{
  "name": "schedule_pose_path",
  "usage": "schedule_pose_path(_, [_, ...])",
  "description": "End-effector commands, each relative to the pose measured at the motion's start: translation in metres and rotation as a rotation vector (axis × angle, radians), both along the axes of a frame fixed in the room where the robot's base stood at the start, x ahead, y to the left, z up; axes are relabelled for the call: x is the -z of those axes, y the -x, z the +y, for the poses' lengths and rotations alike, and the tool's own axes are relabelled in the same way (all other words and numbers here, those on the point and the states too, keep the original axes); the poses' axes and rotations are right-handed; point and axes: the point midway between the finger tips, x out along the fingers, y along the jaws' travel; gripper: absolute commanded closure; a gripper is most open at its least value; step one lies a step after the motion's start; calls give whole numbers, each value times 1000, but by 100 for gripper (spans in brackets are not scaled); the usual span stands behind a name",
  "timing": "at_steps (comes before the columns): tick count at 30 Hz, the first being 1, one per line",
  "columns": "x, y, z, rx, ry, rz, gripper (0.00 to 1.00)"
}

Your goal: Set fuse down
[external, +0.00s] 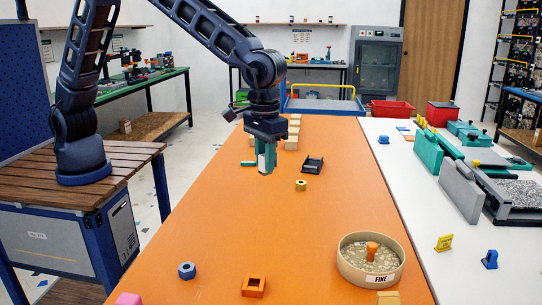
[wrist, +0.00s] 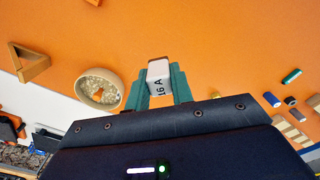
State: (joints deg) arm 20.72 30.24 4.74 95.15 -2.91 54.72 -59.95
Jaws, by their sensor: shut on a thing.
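The fuse is a small pale block marked "16 A" (wrist: 158,74). My gripper (wrist: 157,88) has its two green fingers shut on the fuse's sides, and the label faces the wrist camera. In the external view my gripper (external: 266,152) points down over the far half of the orange table (external: 225,225). The fuse shows there only as a small pale patch between the fingers. It appears to be above the table top; the exact gap cannot be told.
A yellow nut (external: 300,185) and a black tray (external: 313,164) lie right of my gripper, with tan blocks (external: 293,134) behind. The table's middle is clear.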

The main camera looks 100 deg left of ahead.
Motion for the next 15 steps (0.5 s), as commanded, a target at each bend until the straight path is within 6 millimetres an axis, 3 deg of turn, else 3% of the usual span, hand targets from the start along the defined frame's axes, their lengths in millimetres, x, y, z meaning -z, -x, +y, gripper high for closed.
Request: schedule_pose_path(15, [111,1,1,0,-1,4,99])
